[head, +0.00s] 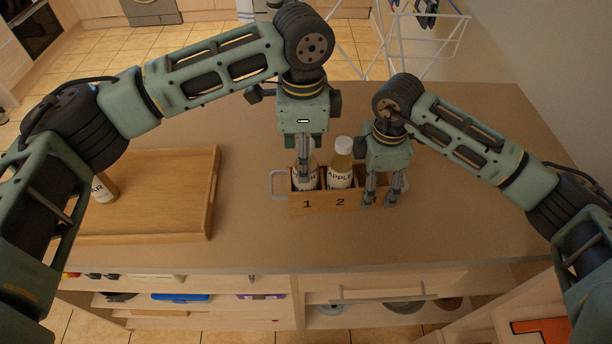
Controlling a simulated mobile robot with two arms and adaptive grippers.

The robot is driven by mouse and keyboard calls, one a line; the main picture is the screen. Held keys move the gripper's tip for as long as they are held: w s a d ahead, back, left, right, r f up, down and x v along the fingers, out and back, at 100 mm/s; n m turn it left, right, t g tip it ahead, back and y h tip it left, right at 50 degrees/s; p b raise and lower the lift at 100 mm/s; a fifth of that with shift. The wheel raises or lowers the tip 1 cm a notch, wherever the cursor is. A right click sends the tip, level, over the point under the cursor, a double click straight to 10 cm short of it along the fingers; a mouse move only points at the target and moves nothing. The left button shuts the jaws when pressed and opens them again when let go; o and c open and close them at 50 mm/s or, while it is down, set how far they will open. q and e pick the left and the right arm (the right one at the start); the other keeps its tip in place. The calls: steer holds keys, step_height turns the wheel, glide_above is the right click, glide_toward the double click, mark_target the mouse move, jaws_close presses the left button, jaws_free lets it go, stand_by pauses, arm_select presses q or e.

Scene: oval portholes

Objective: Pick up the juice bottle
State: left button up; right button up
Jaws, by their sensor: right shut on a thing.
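The juice bottle (340,178), with a white cap and a label reading "APPLE", stands in compartment 2 of a wooden caddy (322,204). Another labelled bottle (313,182) stands in compartment 1, partly hidden by my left gripper (303,174). That gripper points down at this bottle; its finger gap cannot be made out. My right gripper (381,195) points down at the caddy's right end, just right of the juice bottle, and is shut on the caddy. It hides compartment 3 and most of the right end.
A wooden tray (208,198) lies on the left of the counter (245,235), with another labelled bottle (104,190) in it, partly behind my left arm. The counter is clear between tray and caddy. Open shelves and a drawer are below the front edge. A drying rack (440,42) stands behind.

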arm_select(q)
steer(key=f, duration=0.5)
steer(key=shift+w+d+f, duration=0.2)
steer(key=shift+w+f, duration=0.05)
steer(key=shift+f, duration=0.15)
steer(key=shift+c, duration=0.7)
steer(key=shift+s+f, duration=0.1)
steer(key=shift+f, duration=0.05)
jaws_close()
